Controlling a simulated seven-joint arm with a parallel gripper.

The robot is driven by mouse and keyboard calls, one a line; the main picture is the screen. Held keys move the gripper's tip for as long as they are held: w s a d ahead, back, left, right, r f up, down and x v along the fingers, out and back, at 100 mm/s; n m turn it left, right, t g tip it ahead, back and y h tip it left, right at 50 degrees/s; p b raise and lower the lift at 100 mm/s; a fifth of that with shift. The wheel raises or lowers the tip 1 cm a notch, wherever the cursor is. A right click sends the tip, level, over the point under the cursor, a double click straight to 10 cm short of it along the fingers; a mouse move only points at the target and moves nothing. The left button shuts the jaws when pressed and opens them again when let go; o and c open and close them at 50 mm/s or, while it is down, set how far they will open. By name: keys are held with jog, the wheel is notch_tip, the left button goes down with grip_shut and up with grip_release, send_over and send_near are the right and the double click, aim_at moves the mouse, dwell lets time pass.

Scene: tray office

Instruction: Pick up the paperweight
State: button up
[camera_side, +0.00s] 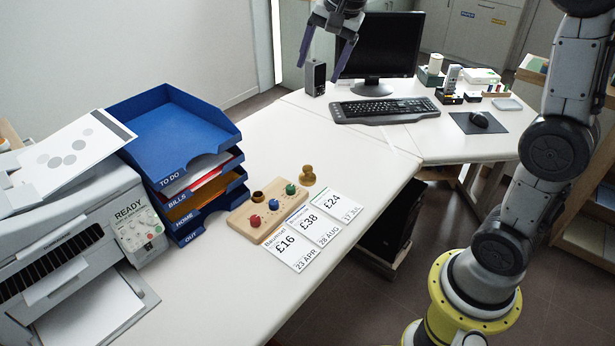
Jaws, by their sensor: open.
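A small brass, knob-shaped object (307,175) stands upright on the white desk, just behind the wooden block and the bill sheets. It looks like the paperweight. My gripper (322,66) is at the top of the picture, well above the desk and far from the brass object. Its two purple fingers are apart and nothing shows between them.
A wooden block (246,229) holds red, blue and green knobs and a dark-topped brass piece. Bill sheets (318,226) lie beside it. Blue stacked trays (219,128) and a printer (80,215) stand left. A monitor (385,45) and keyboard (384,110) are behind.

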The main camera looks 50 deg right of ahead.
jog(key=w+d+f+m+g, duration=0.1)
jog(key=w+d+f+m, duration=0.3)
jog(key=w+f, duration=0.45)
jog(key=g, duration=0.3)
send_over(308, 167)
jog(key=shift+y, duration=0.3)
jog(key=f, duration=2.5)
jog(key=shift+d+f, duration=0.1)
jog(key=shift+d, duration=0.25)
jog(key=shift+w+a+f, duration=0.1)
jog(key=shift+a+f, duration=0.1)
jog(key=shift+f, duration=1.45)
jog(key=shift+a+f, duration=0.15)
jog(key=shift+f, duration=1.45)
grip_shut()
